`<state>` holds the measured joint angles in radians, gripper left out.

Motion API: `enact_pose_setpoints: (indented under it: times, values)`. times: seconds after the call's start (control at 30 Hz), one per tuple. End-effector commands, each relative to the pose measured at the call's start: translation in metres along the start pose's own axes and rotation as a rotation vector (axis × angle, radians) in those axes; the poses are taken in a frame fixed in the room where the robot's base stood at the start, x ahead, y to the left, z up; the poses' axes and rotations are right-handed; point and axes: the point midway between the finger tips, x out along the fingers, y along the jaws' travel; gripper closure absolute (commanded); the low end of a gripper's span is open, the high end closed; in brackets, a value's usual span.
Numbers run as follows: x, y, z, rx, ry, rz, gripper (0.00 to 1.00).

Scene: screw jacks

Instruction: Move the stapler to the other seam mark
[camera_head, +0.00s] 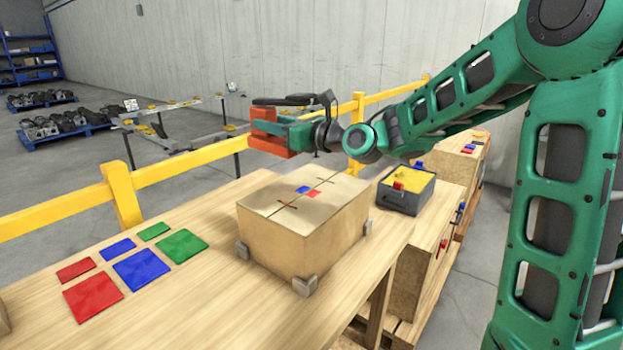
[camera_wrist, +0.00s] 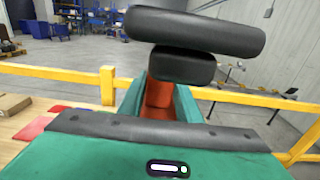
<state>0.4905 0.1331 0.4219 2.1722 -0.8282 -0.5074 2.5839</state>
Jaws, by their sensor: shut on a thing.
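The dark stapler (camera_head: 284,101) is held in the air above and behind the carton, and it also shows large at the top of the wrist view (camera_wrist: 195,30). My gripper (camera_head: 267,128), green with orange fingertips, is shut on it; the fingers in the wrist view (camera_wrist: 160,92) are partly hidden by the stapler. The cardboard carton (camera_head: 275,237) stands on the wooden bench with a dark seam along its top. One thin red seam mark (camera_head: 287,204) is near the seam's left part. Another (camera_head: 323,181) is near its right part. Nothing stands on either mark.
Small blue and red patches (camera_head: 307,191) lie mid-top on the carton. Several coloured mats (camera_head: 141,268) lie on the bench (camera_head: 205,300) to the left. A grey bin (camera_head: 404,203) with yellow inside stands right of the carton. A yellow rail (camera_head: 190,164) runs behind the bench.

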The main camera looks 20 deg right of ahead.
Motion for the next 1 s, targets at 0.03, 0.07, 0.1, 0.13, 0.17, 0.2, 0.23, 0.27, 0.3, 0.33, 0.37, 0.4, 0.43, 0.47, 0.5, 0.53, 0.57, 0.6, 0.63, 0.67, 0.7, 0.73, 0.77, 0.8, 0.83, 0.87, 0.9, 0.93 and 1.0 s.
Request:
enact_pose_setpoints:
  times: [0.03, 0.07, 0.1, 0.13, 0.17, 0.2, 0.23, 0.27, 0.3, 0.33, 0.37, 0.4, 0.43, 0.47, 0.5, 0.53, 0.57, 0.6, 0.63, 0.67, 0.7, 0.73, 0.77, 0.8, 0.83, 0.87, 0.9, 0.93, 1.0]
  values:
    - [0.000, -0.001, 0.002, -0.001, -0.004, -0.001, 1.00]
    - [-0.001, -0.002, 0.002, -0.001, -0.004, -0.002, 1.00]
    - [-0.001, -0.003, 0.001, -0.001, -0.004, -0.003, 1.00]
    - [-0.002, -0.005, 0.000, -0.001, -0.003, -0.003, 1.00]
    - [-0.002, -0.008, -0.002, 0.000, -0.003, -0.004, 1.00]
    - [-0.003, -0.013, -0.004, 0.001, -0.003, -0.005, 1.00]
    - [-0.004, -0.017, -0.007, 0.002, -0.002, -0.005, 1.00]
    - [-0.005, -0.021, -0.010, 0.002, -0.002, -0.006, 1.00]
    - [-0.006, -0.027, -0.013, 0.003, -0.002, -0.005, 1.00]
    - [-0.007, -0.032, -0.017, 0.003, -0.002, -0.006, 1.00]
    - [-0.008, -0.037, -0.020, 0.003, -0.002, -0.006, 1.00]
    - [-0.010, -0.044, -0.024, 0.004, -0.002, -0.005, 1.00]
    - [-0.011, -0.049, -0.027, 0.003, -0.002, -0.006, 1.00]
    - [-0.012, -0.054, -0.030, 0.003, -0.003, -0.006, 1.00]
    - [-0.013, -0.060, -0.034, 0.003, -0.003, -0.005, 1.00]
    - [-0.014, -0.065, -0.037, 0.003, -0.003, -0.005, 1.00]
    - [-0.015, -0.070, -0.040, 0.002, -0.003, -0.005, 1.00]
    - [-0.017, -0.077, -0.044, 0.003, -0.003, -0.005, 1.00]
    - [-0.018, -0.082, -0.047, 0.002, -0.003, -0.005, 1.00]
    - [-0.019, -0.086, -0.050, 0.003, -0.003, -0.005, 1.00]
    - [-0.020, -0.092, -0.053, 0.003, -0.004, -0.004, 1.00]
    - [-0.021, -0.096, -0.056, 0.002, -0.004, -0.004, 1.00]
    - [-0.022, -0.100, -0.058, 0.001, -0.003, -0.004, 1.00]
    - [-0.023, -0.104, -0.060, 0.001, -0.004, -0.004, 1.00]
    - [-0.023, -0.107, -0.062, 0.001, -0.004, -0.003, 1.00]
    - [-0.024, -0.109, -0.064, 0.000, -0.004, -0.002, 1.00]
    - [-0.024, -0.111, -0.065, 0.000, -0.004, -0.002, 1.00]
    - [-0.025, -0.113, -0.066, -0.001, -0.004, -0.002, 1.00]
    - [-0.025, -0.115, -0.067, -0.001, -0.004, -0.001, 1.00]
